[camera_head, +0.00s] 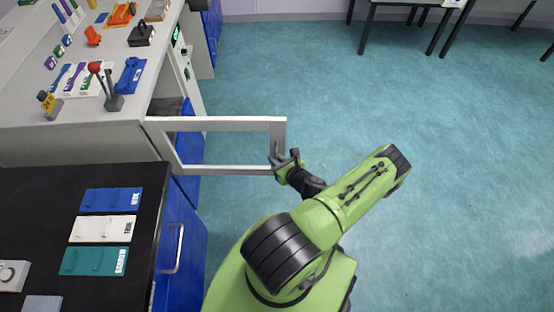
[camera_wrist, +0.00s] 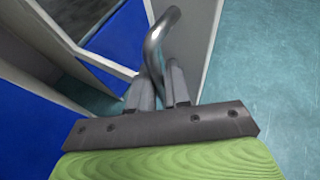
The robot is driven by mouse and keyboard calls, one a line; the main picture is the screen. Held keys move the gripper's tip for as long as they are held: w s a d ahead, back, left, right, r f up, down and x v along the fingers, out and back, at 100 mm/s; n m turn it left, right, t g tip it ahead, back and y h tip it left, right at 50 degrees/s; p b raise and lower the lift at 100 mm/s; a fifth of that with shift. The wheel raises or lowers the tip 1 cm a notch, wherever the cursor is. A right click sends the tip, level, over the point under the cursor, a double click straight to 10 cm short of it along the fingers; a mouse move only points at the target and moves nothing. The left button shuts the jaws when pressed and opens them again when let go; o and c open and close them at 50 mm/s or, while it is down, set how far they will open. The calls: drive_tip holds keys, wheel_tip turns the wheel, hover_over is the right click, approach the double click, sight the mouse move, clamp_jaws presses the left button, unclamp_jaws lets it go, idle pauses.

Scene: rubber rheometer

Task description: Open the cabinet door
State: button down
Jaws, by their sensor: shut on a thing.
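The cabinet door (camera_head: 225,124) is a pale grey frame with a see-through middle. In the head view it stands swung out from the cabinet's side over the teal floor. My gripper (camera_head: 282,160) is at the door's outer end. In the wrist view my gripper (camera_wrist: 172,88) is shut on the bent metal door handle (camera_wrist: 154,45). The cabinet's opening (camera_head: 168,100) shows behind the door at its left. The exact hinge is hard to make out.
A black-topped counter (camera_head: 30,190) with blue, white and green holders stands at lower left, with a blue front (camera_head: 190,235) and metal handle. A white bench top (camera_head: 30,135) holds tools. Open floor (camera_head: 440,220) lies right. Dark-legged tables (camera_head: 400,5) stand far back.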

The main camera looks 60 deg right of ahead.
drive_tip(key=shift+w, duration=0.1)
drive_tip(key=c, duration=1.2)
unclamp_jaws()
drive_tip(key=shift+a, duration=0.1)
drive_tip(key=shift+o, duration=0.2)
drive_tip(key=p+v, duration=0.3)
drive_tip(key=v, duration=1.2)
drive_tip(key=shift+s+a, duration=0.15)
drive_tip(key=shift+s, duration=0.15)
drive_tip(key=shift+r, duration=0.15)
